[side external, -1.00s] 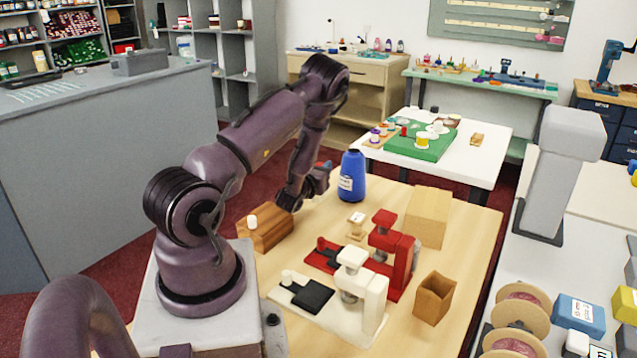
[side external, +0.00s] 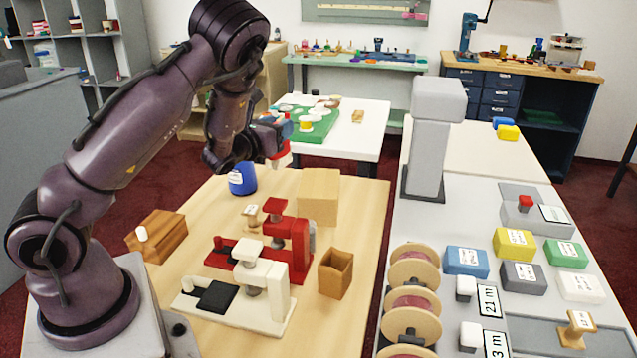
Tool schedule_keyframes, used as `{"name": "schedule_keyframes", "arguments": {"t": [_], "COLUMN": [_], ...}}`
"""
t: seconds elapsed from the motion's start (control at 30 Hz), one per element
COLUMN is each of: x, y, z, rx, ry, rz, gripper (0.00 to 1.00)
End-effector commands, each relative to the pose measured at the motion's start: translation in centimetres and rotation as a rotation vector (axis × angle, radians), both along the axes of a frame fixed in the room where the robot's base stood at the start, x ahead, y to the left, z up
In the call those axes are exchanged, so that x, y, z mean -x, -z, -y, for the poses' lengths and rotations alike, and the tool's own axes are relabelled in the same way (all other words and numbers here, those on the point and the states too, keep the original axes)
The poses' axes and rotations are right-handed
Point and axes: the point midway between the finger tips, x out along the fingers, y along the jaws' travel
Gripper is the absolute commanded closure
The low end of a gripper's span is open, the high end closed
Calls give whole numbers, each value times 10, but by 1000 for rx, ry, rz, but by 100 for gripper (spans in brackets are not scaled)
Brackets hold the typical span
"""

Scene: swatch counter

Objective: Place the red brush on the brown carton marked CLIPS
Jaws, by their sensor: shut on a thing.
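My gripper (side external: 277,132) is raised over the far part of the wooden table, above and to the right of the blue bottle. It is shut on a small red thing, seemingly the red brush (side external: 281,156), which hangs below the fingers. The arm and fingers partly hide it, and its bristles cannot be made out. A plain tan-brown carton (side external: 320,200) stands on the table below and to the right of my gripper, apart from the brush. No CLIPS mark can be read on it from this side.
A grey counter (side external: 455,225) runs along the right.

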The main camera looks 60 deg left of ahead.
Motion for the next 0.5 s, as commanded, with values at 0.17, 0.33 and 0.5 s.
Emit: {"name": "schedule_keyframes", "arguments": {"t": [0.17, 0.33, 0.5], "x": [-11, -2, 5], "y": [-29, -45, -41], "z": [47, 58, 46], "rx": [-1, -1, -1], "ry": [107, 123, 91], "rz": [2, 0, -2], "gripper": [85, 85, 85]}}
